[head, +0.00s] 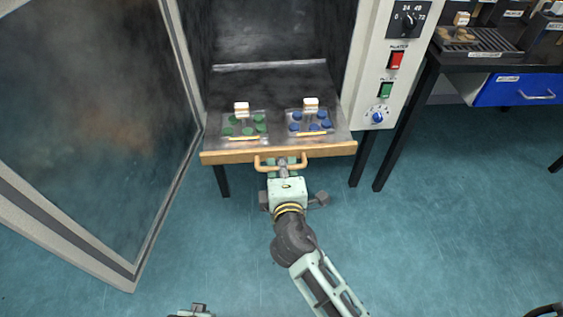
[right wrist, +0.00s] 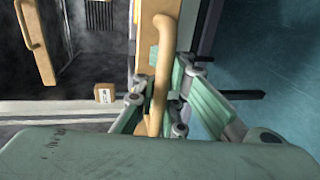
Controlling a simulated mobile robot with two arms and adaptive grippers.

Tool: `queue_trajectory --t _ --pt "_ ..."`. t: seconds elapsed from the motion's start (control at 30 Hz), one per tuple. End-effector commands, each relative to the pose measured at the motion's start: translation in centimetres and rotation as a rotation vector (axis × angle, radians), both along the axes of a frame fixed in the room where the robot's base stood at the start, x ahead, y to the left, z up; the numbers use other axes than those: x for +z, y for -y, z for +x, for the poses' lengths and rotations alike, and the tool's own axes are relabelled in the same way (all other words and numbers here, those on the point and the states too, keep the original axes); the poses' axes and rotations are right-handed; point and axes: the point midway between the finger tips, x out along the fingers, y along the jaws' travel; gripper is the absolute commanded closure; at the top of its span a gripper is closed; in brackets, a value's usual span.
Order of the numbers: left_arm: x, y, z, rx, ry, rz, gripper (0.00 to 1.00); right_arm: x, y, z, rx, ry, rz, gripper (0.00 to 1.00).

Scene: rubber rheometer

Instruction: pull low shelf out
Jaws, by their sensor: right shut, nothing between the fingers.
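The low shelf (head: 225,157) has a wooden front edge and a dark metal top, and extends from the open chamber. Its curved wooden handle (head: 303,162) is at the middle of the front edge. My right gripper (head: 282,169) is at the handle with its fingers shut. In the right wrist view the handle (right wrist: 161,60) passes close by the finger links, which partly hide it; whether they touch cannot be told. A small part of my left gripper (head: 195,311) shows at the bottom edge, and its fingers cannot be made out.
On the shelf lie a clear tray with green discs (head: 245,124) and one with blue discs (head: 310,121), each with a white tag. The chamber door (head: 85,120) stands open at left. A control panel (head: 385,65) and a dark table (head: 425,75) are at right. The floor in front is clear.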

Motion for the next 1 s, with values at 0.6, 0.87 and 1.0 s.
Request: queue_trajectory --t 0.6,0.87,1.0 --pt "0.0 0.1 -0.1 0.001 -0.001 -0.002 1.0 0.2 0.0 0.1 0.0 0.004 0.001 0.71" --pt "0.0 0.1 -0.1 0.001 -0.001 -0.002 1.0 0.6 0.0 -2.7 0.0 0.0 0.002 0.71" --pt "0.0 0.1 -0.1 0.001 -0.001 -0.001 1.0 1.2 0.0 -5.7 0.0 0.0 0.002 0.71"
